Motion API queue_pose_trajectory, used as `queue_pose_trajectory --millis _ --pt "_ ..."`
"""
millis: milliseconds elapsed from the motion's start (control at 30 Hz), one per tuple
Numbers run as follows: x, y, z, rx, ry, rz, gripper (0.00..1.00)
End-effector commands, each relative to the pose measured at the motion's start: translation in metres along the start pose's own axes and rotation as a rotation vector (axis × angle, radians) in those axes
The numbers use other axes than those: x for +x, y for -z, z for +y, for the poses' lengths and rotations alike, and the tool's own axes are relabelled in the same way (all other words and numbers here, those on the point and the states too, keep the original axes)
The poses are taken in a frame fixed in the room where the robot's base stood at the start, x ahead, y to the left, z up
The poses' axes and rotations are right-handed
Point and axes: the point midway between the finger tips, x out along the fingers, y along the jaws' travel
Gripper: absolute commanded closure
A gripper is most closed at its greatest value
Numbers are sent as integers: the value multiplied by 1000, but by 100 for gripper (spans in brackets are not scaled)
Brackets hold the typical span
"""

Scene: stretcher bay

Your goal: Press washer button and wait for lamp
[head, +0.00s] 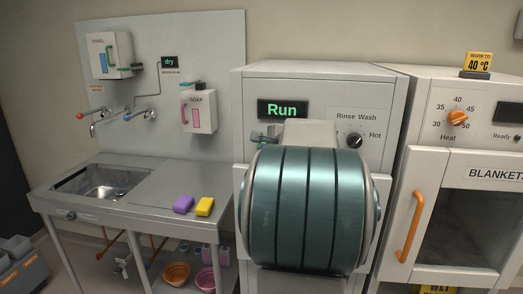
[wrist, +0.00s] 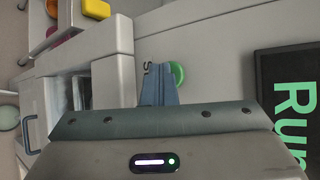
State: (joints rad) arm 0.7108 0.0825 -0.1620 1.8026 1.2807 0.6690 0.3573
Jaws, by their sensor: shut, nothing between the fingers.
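The washer (head: 250,90) stands in the middle of the head view, with a lit display (head: 283,109) reading "Run" in green. The display also shows, turned sideways, at the right of the wrist view (wrist: 292,95). In the head view my gripper (head: 257,137) is below the display, and my arm hides much of the washer front.
The washer knob (head: 354,140) is right of my arm. A sink counter (head: 135,188) with a purple sponge (head: 184,204) and yellow sponge (head: 205,207) stands at left. A blanket warmer (head: 455,190) with an orange handle (head: 411,228) stands close at right.

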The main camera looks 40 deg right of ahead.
Motion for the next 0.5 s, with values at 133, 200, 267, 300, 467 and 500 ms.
queue_pose_trajectory --millis 133,200,267,300,467,500 --pt "0 0 0 0 1 1 100" --pt "-1 0 1 0 1 1 100" --pt "-3 -2 2 0 1 1 100" --pt "-4 -2 4 0 1 1 100" --pt "-11 -7 9 -1 2 2 100" --pt "-12 -8 10 0 1 2 100"
